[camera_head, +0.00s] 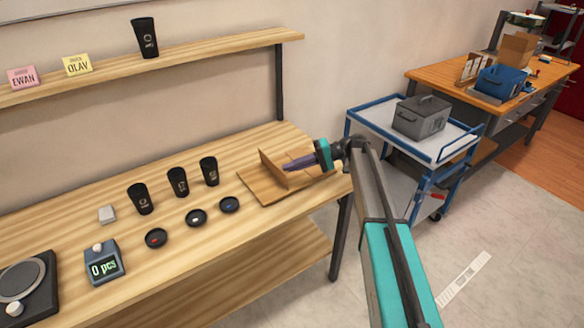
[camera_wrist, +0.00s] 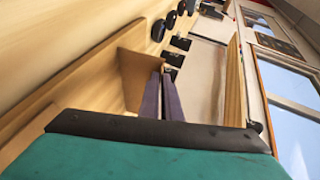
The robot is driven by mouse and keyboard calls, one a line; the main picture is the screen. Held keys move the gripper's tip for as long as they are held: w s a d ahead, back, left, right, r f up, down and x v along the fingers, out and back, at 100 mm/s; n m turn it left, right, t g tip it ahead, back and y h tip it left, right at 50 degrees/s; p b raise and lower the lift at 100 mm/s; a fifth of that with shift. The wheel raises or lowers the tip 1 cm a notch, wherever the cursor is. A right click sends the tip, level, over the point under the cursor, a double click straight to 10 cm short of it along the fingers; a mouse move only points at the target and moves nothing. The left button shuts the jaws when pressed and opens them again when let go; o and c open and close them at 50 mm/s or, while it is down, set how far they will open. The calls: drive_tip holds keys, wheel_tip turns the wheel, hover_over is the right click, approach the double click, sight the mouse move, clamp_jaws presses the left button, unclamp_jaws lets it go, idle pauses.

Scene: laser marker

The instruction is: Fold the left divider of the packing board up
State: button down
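The packing board (camera_head: 262,188) is a brown board lying on the workbench near its right end. A brown panel (camera_head: 271,170) stands up from it, and flat board shows on both sides of this panel. I cannot tell for sure which panel is the left divider. My gripper (camera_head: 287,167) reaches in from the right, low over the board, its dark purple fingers pointing left at the standing panel. In the wrist view the fingers (camera_wrist: 161,76) lie close together with nothing seen between them, and their tips are beside a brown panel (camera_wrist: 139,72). Contact is unclear.
Several black cups (camera_head: 178,182) and small dishes (camera_head: 196,217) stand left of the board, with a counting scale (camera_head: 104,262) farther left. A shelf (camera_head: 200,43) runs above the bench (camera_head: 215,265). A blue-framed cart (camera_head: 385,124) with a grey box (camera_head: 422,117) stands at right.

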drive_tip(key=shift+s+f, duration=0.2)
drive_tip(key=shift+s, duration=0.05)
drive_tip(key=shift+a, duration=0.2)
drive_tip(key=c, duration=2)
unclamp_jaws()
drive_tip(key=shift+s+a, duration=0.1)
drive_tip(key=shift+a, duration=0.15)
drive_tip(key=shift+r, duration=0.1)
drive_tip(key=p+v, duration=0.1)
drive_tip(key=v, duration=1.2)
drive_tip(key=shift+d+r, duration=0.15)
drive_tip(key=shift+d, duration=0.2)
